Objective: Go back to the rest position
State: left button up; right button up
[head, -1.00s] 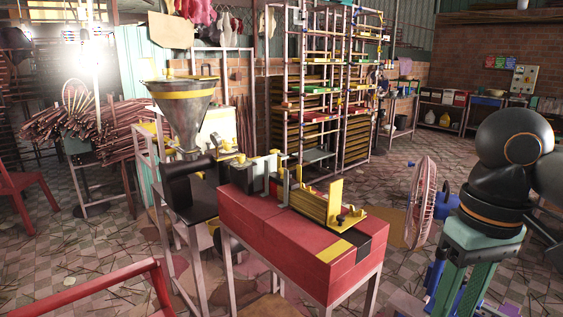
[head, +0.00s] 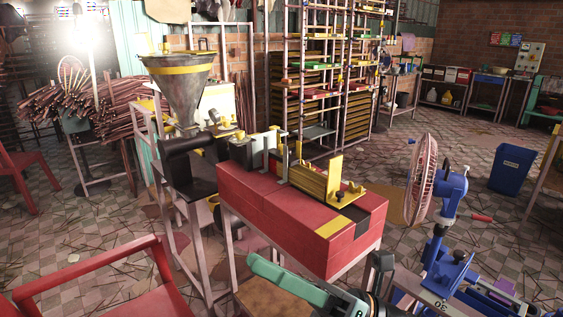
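My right arm reaches in low at the bottom edge, with a green link and dark joints. My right gripper (head: 376,280) seems to be the dark part at the bottom, right of centre, in front of the red machine's stand. It is cut off by the frame, and its fingers cannot be made out clearly. I see nothing held in it. My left arm and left gripper are not in view.
The red extruder block (head: 290,215) with yellow fittings stands close ahead, beside a steel hopper (head: 180,85). A red chair (head: 110,285) is at lower left. A pink fan (head: 421,180), blue vise (head: 447,260) and blue bin (head: 511,168) are at right.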

jog(key=w+d+f+m+t+h, duration=0.4)
jog(key=f+m+t+h, duration=0.4)
jog(key=m, duration=0.6)
jog(key=w+d+f+m+t+h, duration=0.35)
jog(key=f+m+t+h, duration=0.4)
jog(key=m, duration=0.65)
jog(key=s+d+f+m+g+h, duration=0.1)
jog(key=s+d+f+m+g, duration=0.15)
jog(key=f, duration=0.45)
jog(key=s+d+f+m+g+h, duration=0.1)
jog(key=d+f+m+h, duration=0.1)
jog(key=f+m, duration=0.3)
jog(key=s+d+f+m+g+h+p, duration=0.1)
jog(key=s+d+f+m+g+h, duration=0.15)
jog(key=s+f+m+g, duration=0.75)
pick_arm(q)
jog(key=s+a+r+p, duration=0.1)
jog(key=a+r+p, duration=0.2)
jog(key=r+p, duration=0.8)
jog(key=p, duration=0.4)
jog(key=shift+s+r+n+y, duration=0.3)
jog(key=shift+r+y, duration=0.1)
pick_arm(e)
jog(key=s+d+r+n+t, duration=0.3)
jog(key=r+t, duration=0.1)
jog(key=r, duration=0.3)
jog(key=shift+s+d+r+h, duration=0.25)
jog(key=shift+d+r+h, duration=0.05)
jog(key=shift+d, duration=0.05)
